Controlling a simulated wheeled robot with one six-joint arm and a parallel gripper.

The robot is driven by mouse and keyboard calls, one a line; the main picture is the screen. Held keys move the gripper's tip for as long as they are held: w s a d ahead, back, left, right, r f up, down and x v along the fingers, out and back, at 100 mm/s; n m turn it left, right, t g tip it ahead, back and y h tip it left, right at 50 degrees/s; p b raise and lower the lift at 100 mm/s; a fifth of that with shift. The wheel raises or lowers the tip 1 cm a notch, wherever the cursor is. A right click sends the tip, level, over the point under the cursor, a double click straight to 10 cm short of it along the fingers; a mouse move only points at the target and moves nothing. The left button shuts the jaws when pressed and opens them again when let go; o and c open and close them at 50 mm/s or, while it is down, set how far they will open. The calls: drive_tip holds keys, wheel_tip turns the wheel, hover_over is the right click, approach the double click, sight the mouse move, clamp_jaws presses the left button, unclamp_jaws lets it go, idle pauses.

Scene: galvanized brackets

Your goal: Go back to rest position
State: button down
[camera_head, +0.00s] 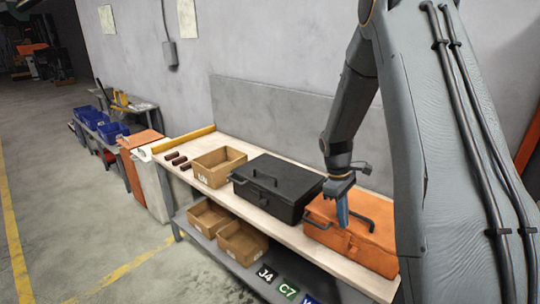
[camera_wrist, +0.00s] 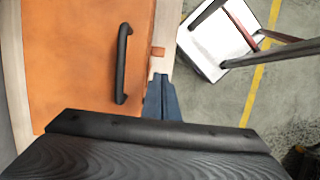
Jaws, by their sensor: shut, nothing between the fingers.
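My gripper (camera_head: 342,212) hangs at the front edge of the orange toolbox, in front of its lid in the head view. Its blue fingers (camera_wrist: 161,100) are pressed together with nothing between them. In the wrist view they lie beside the orange toolbox (camera_wrist: 70,60), over its edge. Whether they touch the box cannot be told. The toolbox (camera_head: 375,245) is closed and sits at the near right end of the workbench. Its black handle (camera_wrist: 123,63) shows clearly in the wrist view, left of the fingers.
A closed black toolbox (camera_head: 272,188) stands left of the orange one on the workbench (camera_head: 340,263). A cardboard bin (camera_head: 219,167) and small brown pieces lie farther left. More bins (camera_head: 242,242) sit on the lower shelf. The floor (camera_head: 70,200) in front is open.

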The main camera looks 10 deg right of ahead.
drive_tip(key=s+a+r+m+t+y+b, duration=0.1)
drive_tip(key=s+a+m+t+b, duration=0.2)
drive_tip(key=s+a+m+b, duration=0.4)
drive_tip(key=s+a+b, duration=0.2)
drive_tip(key=s+a, duration=0.5)
drive_tip(key=a, duration=0.3)
drive_tip(key=shift+r+m+t+y, duration=0.3)
drive_tip(key=shift+r+y, duration=0.05)
drive_tip(key=shift+y, duration=0.05)
